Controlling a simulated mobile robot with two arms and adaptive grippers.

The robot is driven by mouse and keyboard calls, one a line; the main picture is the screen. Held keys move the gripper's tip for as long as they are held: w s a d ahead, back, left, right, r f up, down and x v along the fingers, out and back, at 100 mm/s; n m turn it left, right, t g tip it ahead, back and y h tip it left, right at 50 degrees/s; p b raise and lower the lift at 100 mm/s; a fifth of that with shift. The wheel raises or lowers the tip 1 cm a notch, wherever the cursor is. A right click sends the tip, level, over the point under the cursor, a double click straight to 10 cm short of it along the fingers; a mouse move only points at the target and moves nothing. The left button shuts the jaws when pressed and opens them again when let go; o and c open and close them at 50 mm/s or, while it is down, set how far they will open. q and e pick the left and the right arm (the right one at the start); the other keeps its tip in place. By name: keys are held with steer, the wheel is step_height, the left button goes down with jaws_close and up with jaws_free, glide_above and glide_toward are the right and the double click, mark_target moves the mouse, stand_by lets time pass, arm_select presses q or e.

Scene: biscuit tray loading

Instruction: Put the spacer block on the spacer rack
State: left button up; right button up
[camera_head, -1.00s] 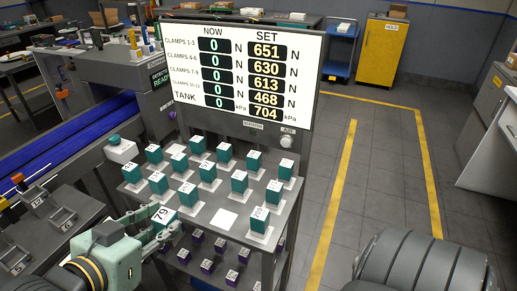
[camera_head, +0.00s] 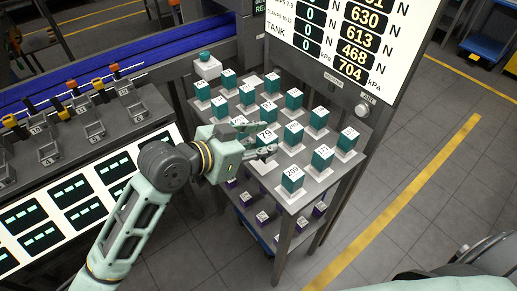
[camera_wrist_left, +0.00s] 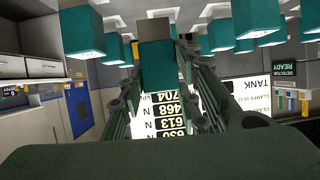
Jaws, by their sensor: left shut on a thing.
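My left gripper (camera_head: 264,142) is shut on a teal spacer block (camera_head: 266,136) with a white top marked 79, over the front part of the spacer rack (camera_head: 324,184). A bare white square pad (camera_head: 263,167) shows just below the fingers. Other teal blocks stand upright on white pads around it, with block 209 (camera_head: 292,179) nearest the front. In the left wrist view the held block (camera_wrist_left: 158,62) sits between the fingers, upside down in that picture. Whether its base touches the rack is hidden. My right gripper is not in view.
Neighbouring blocks (camera_head: 293,133) stand close to the gripper on the rack. A lower shelf holds small purple blocks (camera_head: 262,217). The display board (camera_head: 335,40) rises behind the rack. A grey bench with metal fixtures (camera_head: 93,130) lies to the left. Floor to the right is open.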

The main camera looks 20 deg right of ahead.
arm_select(q)
steer(key=shift+w+d+f, duration=0.1)
steer(key=shift+w+f, duration=0.3)
steer(key=shift+w, duration=0.35)
steer(key=shift+w+f, duration=0.4)
step_height(320, 180, down, 3)
steer(key=shift+f+p, duration=0.15)
steer(key=shift+p, duration=0.25)
steer(key=shift+f, duration=0.25)
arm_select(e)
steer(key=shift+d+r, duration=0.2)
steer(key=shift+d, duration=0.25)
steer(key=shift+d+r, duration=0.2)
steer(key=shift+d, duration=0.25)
arm_select(q)
steer(key=shift+f, duration=0.15)
steer(key=o, duration=1.2)
steer(key=shift+o, duration=0.3)
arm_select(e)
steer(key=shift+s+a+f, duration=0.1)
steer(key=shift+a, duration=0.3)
